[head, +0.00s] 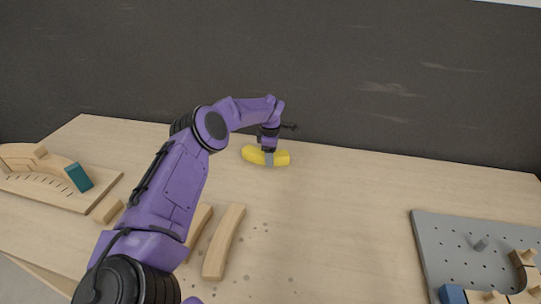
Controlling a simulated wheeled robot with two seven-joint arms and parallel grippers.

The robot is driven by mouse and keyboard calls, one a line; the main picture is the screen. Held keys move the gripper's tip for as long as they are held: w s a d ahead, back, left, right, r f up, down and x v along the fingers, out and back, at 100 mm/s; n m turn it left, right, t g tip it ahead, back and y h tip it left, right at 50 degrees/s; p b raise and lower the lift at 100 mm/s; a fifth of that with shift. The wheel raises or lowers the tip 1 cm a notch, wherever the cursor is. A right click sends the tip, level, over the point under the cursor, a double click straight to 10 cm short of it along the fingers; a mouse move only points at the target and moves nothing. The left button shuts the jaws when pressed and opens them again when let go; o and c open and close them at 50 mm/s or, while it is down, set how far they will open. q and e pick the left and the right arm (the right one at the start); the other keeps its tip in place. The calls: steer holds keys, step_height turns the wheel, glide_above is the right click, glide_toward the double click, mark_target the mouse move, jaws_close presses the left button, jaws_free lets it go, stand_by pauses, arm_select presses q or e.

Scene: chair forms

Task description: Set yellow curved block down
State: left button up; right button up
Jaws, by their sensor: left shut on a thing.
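The yellow curved block (281,158) is near the back edge of the wooden table, in the middle of the head view. My left gripper (269,157) comes down on it from above and is shut around its middle, where a grey band or finger shows. The block lies level; I cannot tell whether it touches the table or is just above it. My right gripper is not in view.
Two pale curved wooden pieces, one clear (223,242), lie beside my left arm. A wooden form (80,203) with a teal block (79,177) is at left. A grey pegboard (450,240) with a blue block (452,294) is at right. The table's middle right is clear.

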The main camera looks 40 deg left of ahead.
arm_select(q)
steer(key=shift+f, duration=0.1)
steer(key=o, duration=1.1)
steer(key=shift+o, duration=0.2)
